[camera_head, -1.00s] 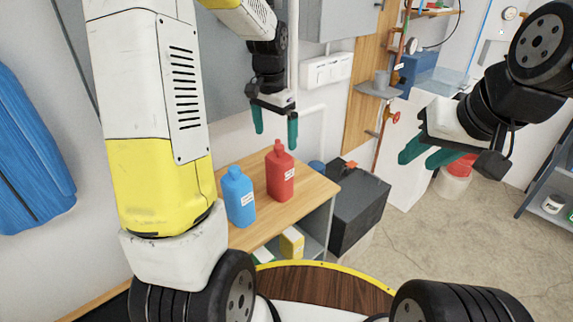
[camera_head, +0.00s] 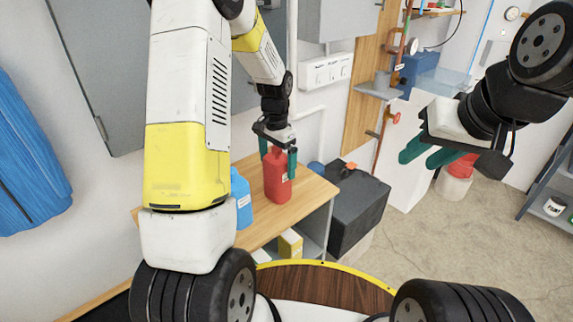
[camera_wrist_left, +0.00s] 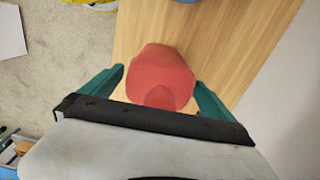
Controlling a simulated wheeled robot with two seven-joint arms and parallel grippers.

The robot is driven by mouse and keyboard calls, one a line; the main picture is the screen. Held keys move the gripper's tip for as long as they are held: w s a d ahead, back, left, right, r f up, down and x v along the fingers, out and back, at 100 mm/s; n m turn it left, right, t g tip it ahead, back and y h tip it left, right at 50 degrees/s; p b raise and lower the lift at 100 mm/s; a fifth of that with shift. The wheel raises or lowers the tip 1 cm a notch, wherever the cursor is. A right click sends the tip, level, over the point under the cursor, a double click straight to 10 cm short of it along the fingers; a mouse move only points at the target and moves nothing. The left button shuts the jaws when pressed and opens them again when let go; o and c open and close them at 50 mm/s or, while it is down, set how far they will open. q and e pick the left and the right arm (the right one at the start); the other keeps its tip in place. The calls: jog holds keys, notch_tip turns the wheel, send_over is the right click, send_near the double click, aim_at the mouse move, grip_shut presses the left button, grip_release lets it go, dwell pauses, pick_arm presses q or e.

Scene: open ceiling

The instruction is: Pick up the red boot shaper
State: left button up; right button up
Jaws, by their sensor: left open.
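The red boot shaper appears as a red bottle (camera_head: 277,183) with a small label, upright on the wooden top of a bench in the head view. My left gripper (camera_head: 278,157) is open at the bottle's upper part, with one teal finger on each side. In the left wrist view, the red bottle (camera_wrist_left: 160,75) is seen from above between the two open fingers (camera_wrist_left: 160,97); whether they touch it is unclear. My right gripper (camera_head: 430,156) is open and empty, held in the air at the right.
A blue bottle (camera_head: 242,200) stands left of the red one, partly hidden by my left arm. A black case (camera_head: 357,205) is right of the bench (camera_head: 305,197). A yellow box (camera_head: 290,243) sits below the bench top. Grey shelves (camera_head: 553,190) stand far right.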

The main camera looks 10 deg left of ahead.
pick_arm(q)
jog(key=c, duration=1.9)
